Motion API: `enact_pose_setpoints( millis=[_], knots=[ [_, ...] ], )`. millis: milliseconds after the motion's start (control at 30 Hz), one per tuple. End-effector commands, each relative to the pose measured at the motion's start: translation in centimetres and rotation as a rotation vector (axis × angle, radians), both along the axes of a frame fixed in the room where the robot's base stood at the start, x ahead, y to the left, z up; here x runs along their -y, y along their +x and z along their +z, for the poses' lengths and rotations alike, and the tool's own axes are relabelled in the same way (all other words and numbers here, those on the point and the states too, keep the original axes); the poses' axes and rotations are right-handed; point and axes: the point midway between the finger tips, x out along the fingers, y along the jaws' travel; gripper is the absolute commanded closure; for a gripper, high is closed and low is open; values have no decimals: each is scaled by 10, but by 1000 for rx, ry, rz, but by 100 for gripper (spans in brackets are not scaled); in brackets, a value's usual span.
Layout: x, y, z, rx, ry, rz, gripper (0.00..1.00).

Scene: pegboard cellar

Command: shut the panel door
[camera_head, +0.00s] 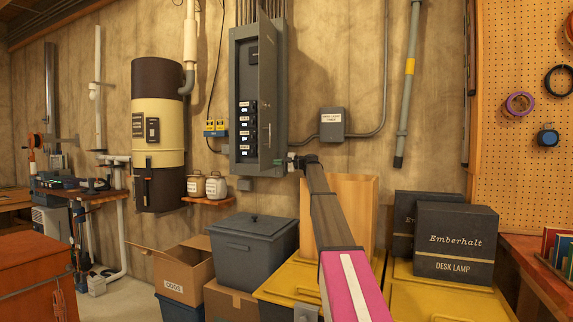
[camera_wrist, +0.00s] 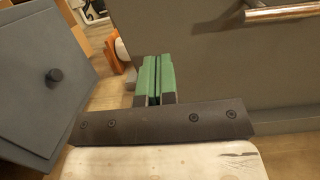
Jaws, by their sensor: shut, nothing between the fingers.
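The grey electrical panel (camera_head: 240,60) hangs on the concrete wall in the head view. Its door (camera_head: 267,90) stands open, swung out from the wall and seen nearly edge-on. A column of dark breakers with white labels shows to the left of the door. My gripper (camera_head: 280,161) is at the door's lower right side; I cannot tell whether it touches. In the wrist view the green fingers (camera_wrist: 154,78) are shut together and empty. A grey flat surface, perhaps the door, fills the right, with a copper-coloured bar (camera_wrist: 285,12) at its top.
A grey lidded bin (camera_head: 253,250), an open cardboard box (camera_head: 180,265) and yellow-lidded totes (camera_head: 440,295) stand below. Black lamp boxes (camera_head: 456,240) sit at right. A small grey box (camera_head: 332,123) is on the wall right of the panel. A water heater (camera_head: 158,130) hangs left.

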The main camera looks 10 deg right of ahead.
Motion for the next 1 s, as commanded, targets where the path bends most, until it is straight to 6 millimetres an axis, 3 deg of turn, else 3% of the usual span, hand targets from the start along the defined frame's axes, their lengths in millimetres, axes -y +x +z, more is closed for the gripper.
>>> enact_pose_setpoints(
  millis=[100, 300, 800, 1000],
  knots=[
    [-17, 9, 0, 0, 0, 1, 100],
    [-33, 17, 0, 0, 0, -1, 100],
    [-38, 18, 0, 0, 0, -3, 100],
    [-57, 19, 0, 0, -1, -31, 100]
  ],
)
